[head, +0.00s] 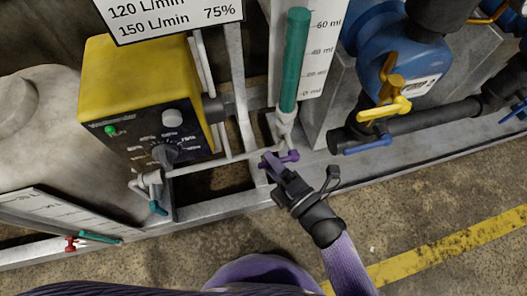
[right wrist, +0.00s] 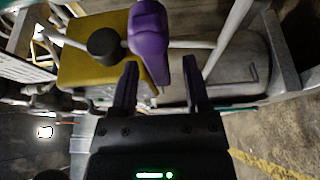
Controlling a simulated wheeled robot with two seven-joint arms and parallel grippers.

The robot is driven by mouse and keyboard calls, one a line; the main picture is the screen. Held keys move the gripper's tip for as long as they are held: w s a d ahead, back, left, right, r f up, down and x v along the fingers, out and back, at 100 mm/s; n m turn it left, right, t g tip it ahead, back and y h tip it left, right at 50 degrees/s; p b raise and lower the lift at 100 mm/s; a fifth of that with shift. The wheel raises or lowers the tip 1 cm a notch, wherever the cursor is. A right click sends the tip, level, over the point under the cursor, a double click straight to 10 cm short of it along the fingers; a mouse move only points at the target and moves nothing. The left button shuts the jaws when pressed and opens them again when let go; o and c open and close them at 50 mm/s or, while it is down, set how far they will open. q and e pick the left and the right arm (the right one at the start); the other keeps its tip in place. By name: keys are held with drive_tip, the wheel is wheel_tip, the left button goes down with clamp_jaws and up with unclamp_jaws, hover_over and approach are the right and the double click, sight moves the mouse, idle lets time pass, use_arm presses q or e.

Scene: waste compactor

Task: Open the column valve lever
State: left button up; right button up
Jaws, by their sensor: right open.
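The column valve lever is purple (head: 290,156) and sits at the foot of the upright column with green filling (head: 295,60), below a white scale. It lies roughly sideways in the head view. My right gripper (head: 268,165) is at the lever's left part, fingers open. In the right wrist view the purple lever (right wrist: 149,38) is large, and its end reaches down into the gap between the open fingers (right wrist: 161,72). I cannot tell whether a finger touches it. Part of the lever is hidden by the gripper in the head view. My left gripper is not seen.
A yellow control box (head: 140,85) with a dial stands left of the column. A teal lever (head: 157,208) hangs below it. At right are a blue vessel (head: 385,60) and dark pipes with a yellow lever (head: 385,109) and a blue lever (head: 368,146). Open floor lies in front.

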drive_tip(key=shift+x, duration=1.35)
clamp_jaws()
drive_tip(key=shift+d, duration=0.1)
